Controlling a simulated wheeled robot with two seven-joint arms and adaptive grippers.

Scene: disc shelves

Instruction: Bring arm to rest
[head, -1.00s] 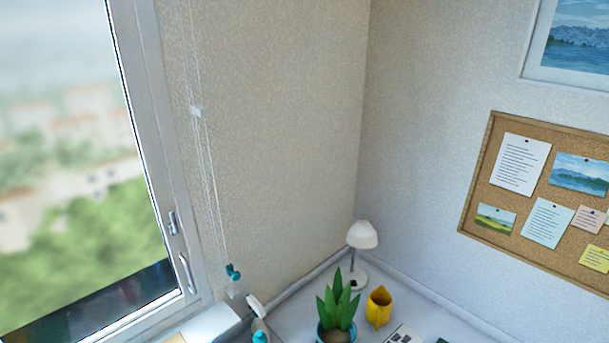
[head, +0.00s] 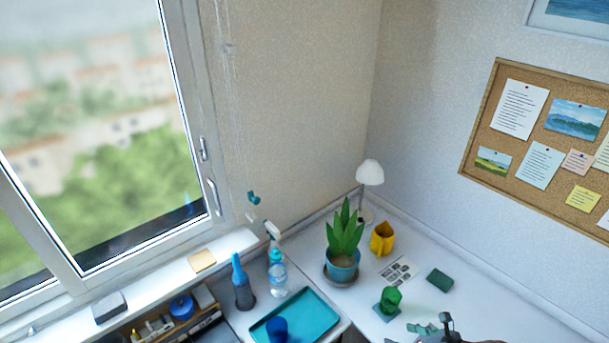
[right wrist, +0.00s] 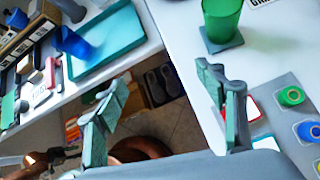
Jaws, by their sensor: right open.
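My right gripper (head: 434,328) shows at the bottom edge of the head view, in front of the white desk. In the right wrist view its two green-padded fingers (right wrist: 165,98) stand wide apart with nothing between them. Below them lie the gap between two desk surfaces and the floor. A green cup (right wrist: 222,18) stands on a dark coaster just beyond the right finger; it also shows in the head view (head: 391,298). My left gripper is in neither view.
A teal tray (head: 262,334) with a blue cup (head: 277,330) lies left of the gap. A potted plant (head: 344,240), yellow pot (head: 382,239) and lamp (head: 370,173) stand at the back. Coloured discs (right wrist: 291,96) lie at the right in the wrist view.

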